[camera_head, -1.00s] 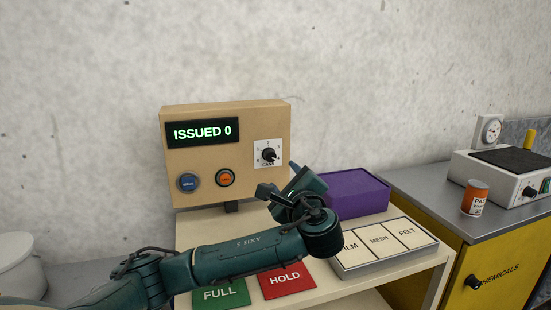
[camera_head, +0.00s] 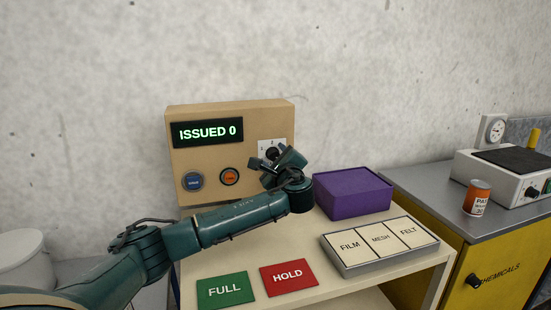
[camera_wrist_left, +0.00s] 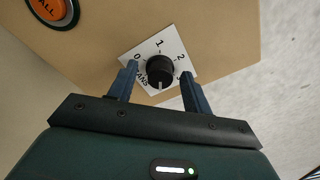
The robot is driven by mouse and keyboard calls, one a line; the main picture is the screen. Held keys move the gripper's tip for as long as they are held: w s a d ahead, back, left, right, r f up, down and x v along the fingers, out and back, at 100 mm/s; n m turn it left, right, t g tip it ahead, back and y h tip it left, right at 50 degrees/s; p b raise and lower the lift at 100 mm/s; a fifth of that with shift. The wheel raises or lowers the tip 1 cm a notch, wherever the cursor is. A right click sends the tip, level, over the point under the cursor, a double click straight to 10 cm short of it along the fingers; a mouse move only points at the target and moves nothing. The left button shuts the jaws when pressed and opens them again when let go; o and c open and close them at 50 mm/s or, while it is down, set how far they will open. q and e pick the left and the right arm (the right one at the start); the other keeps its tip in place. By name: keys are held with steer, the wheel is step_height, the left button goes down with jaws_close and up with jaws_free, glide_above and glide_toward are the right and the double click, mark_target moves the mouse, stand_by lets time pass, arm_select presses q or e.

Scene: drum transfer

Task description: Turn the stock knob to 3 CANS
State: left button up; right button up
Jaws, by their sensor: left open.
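The stock knob is black and sits on a white dial plate on the tan panel; in the wrist view the knob (camera_wrist_left: 160,73) is round, with a white mark on its lower side. The plate (camera_wrist_left: 158,46) shows 0, 1, 2, 3 and the partly covered word CANS. I cannot tell for sure which number the knob points to. My left gripper (camera_wrist_left: 159,76) is open, one finger on each side of the knob, with no clear contact visible. In the head view the left gripper (camera_head: 264,160) partly hides the dial plate (camera_head: 263,147). My right gripper is not in view.
The display (camera_head: 208,133) reads ISSUED 0. A blue button (camera_head: 192,181) and an orange button (camera_head: 229,177) are left of the dial. A purple box (camera_head: 352,195), a FILM, MESH, FELT tray (camera_head: 342,270), and green FULL (camera_head: 225,290) and red HOLD (camera_head: 289,277) mats occupy the table.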

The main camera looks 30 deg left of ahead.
arm_select(q)
steer(key=shift+c, duration=0.3)
steer(key=c, duration=0.9)
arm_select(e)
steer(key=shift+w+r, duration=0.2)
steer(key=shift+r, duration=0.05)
arm_select(q)
steer(key=shift+f, duration=0.1)
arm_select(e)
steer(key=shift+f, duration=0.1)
